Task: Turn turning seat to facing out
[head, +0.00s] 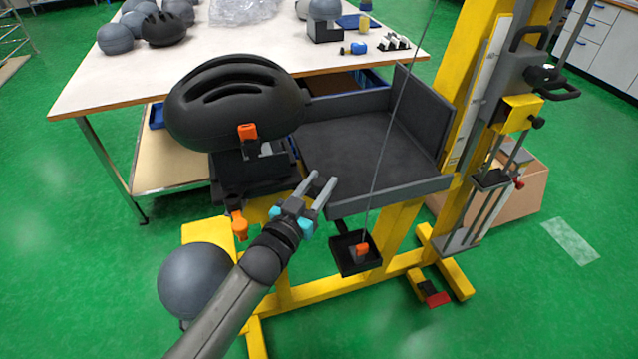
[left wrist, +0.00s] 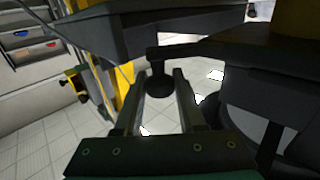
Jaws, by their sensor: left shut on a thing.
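The turning seat (head: 258,178) is a dark block at the left end of the grey tray, with a black helmet (head: 235,100) on it. An orange clip (head: 248,132) shows at the helmet's lower edge. My right gripper is not in view.
The grey tray (head: 355,150) has raised walls at the back and right. A yellow tower (head: 480,70) with a cable stands to the right. A small black box (head: 352,255) hangs below the tray. A grey ball (head: 193,280) is beside my left arm. A white table (head: 100,80) stands behind.

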